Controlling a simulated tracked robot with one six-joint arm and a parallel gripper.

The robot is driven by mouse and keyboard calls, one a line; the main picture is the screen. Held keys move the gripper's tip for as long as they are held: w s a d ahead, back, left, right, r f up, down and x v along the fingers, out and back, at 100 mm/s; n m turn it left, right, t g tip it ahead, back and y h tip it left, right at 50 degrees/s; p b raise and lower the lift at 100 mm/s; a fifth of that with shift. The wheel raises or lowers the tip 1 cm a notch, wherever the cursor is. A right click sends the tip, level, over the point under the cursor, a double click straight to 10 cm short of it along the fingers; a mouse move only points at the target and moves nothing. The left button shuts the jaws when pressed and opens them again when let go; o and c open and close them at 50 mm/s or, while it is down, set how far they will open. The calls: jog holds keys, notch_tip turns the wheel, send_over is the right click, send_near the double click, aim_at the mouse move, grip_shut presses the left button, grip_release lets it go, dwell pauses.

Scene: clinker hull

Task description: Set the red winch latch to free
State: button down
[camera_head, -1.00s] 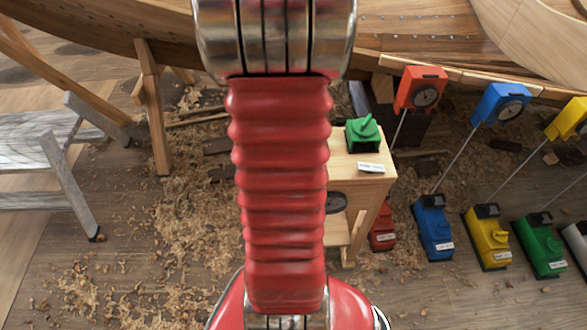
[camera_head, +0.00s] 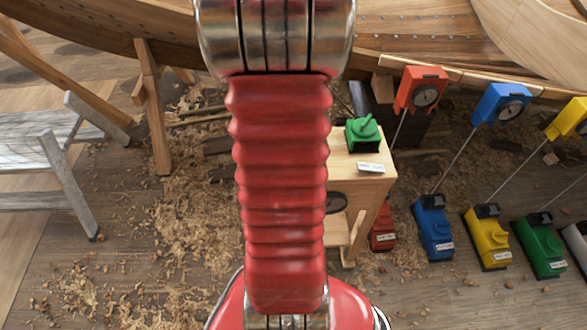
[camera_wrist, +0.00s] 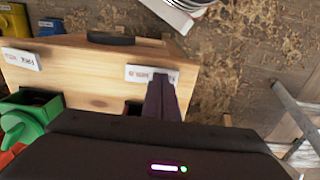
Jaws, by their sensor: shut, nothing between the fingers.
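A red winch unit (camera_head: 382,235) with a pale label stands on the floor beside the wooden stand, partly hidden by it in the head view. A red gauge box (camera_head: 420,89) on a thin rod rises behind it. At the left edge of the wrist view, a bit of something red (camera_wrist: 8,157) shows behind the green latch unit (camera_wrist: 22,128); I cannot tell its latch position. My gripper (camera_wrist: 163,82) is shut and empty, its fingers in front of the stand's pale label. In the head view my gripper is hidden behind my arm.
The wooden stand (camera_head: 368,182) carries the green unit with its lever. Blue (camera_head: 433,228), yellow (camera_head: 487,238) and green (camera_head: 540,246) winch units line the floor to the right. A grey trestle (camera_head: 45,170) stands left. Shavings cover the floor between.

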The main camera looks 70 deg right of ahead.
notch_tip(320, 180, up, 7)
jog(key=shift+f, duration=0.15)
dwell(0.9)
dwell(0.5)
jog(key=w+a+r+n+t+h, duration=0.1)
jog(key=w+a+r+n, duration=0.25)
jog(key=w+a, duration=0.35)
jog(key=w+a+r+n+t, duration=0.1)
jog(key=w+a+r+n, duration=0.1)
jog(key=w+a+r, duration=0.45)
jog(key=s+a+r+n+t, duration=0.1)
jog(key=a+r+n, duration=0.1)
jog(key=a, duration=0.9)
jog(key=s+a+r+n+t+y, duration=0.1)
jog(key=a+n, duration=0.4)
jog(key=a, duration=0.6)
notch_tip(320, 180, up, 3)
jog(key=shift+s+a+f+t, duration=0.2)
jog(key=shift+a+t, duration=0.2)
jog(key=shift+t, duration=0.4)
